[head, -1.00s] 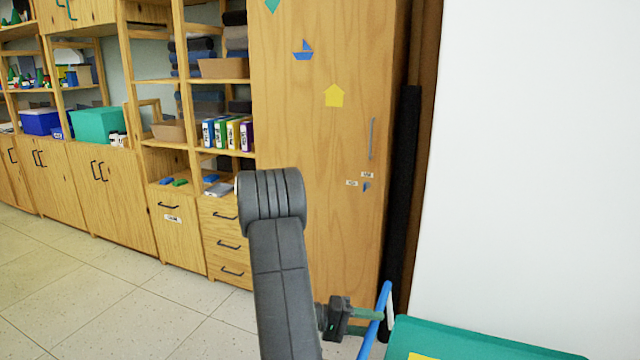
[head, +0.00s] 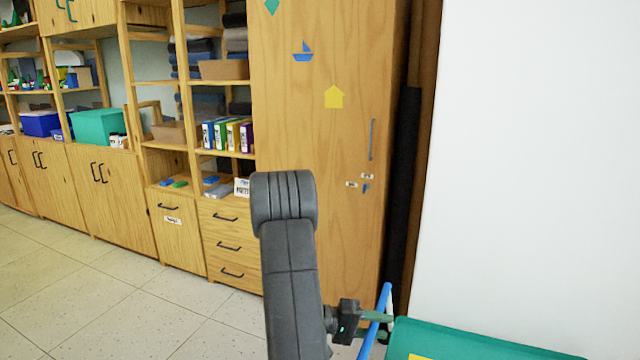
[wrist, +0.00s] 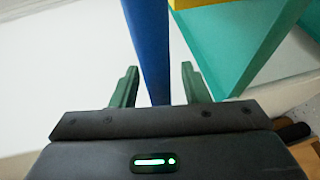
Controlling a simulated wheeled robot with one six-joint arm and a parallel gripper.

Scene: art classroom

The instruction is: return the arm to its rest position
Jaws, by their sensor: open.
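My gripper (head: 386,325) is low in the head view, right of my dark grey arm, with its green fingers beside a blue bar (head: 374,322). In the wrist view the fingers of my gripper (wrist: 159,76) are spread apart. The blue bar (wrist: 149,45) runs up between them in the picture; I cannot tell whether it touches either finger. Nothing is gripped. My arm rises in the middle of the head view, its rounded joint in front of the tall cabinet. The lower arm is cut off by the frame edge.
A teal piece with a yellow patch (head: 480,345) is just right of my gripper. A tall wooden cabinet (head: 290,120), a dark roll (head: 403,180) and a white wall panel (head: 530,170) stand behind. Shelves line the left; the tiled floor (head: 90,300) there is clear.

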